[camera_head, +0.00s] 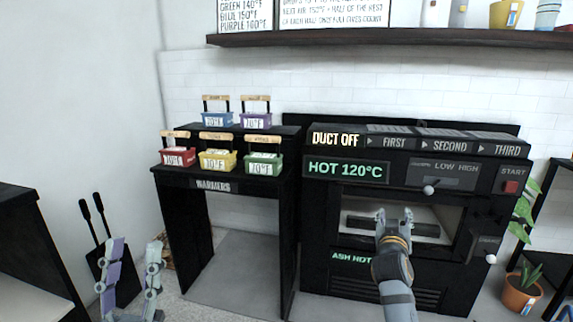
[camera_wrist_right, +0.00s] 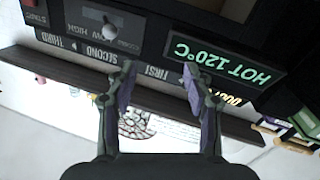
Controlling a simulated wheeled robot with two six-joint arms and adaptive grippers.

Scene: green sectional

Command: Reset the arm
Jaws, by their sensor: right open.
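My right arm reaches up from the bottom of the head view, and its gripper (camera_head: 395,217) is in front of the black oven's opening. In the right wrist view the same gripper (camera_wrist_right: 158,78) has its two purple-padded fingers wide apart with nothing between them. The oven's control panel (camera_wrist_right: 225,60) appears upside down there beyond the fingertips. My left gripper (camera_head: 134,262) is at the lower left of the head view, pointing up, with its fingers apart and empty.
The black oven (camera_head: 329,218) has a lever knob (camera_head: 428,190) and a red start button (camera_head: 511,187). Several coloured baskets stand on the warmer stand (camera_head: 172,180) to its left. A dark shelf (camera_head: 400,38) runs above. A potted plant (camera_head: 520,296) is at the right.

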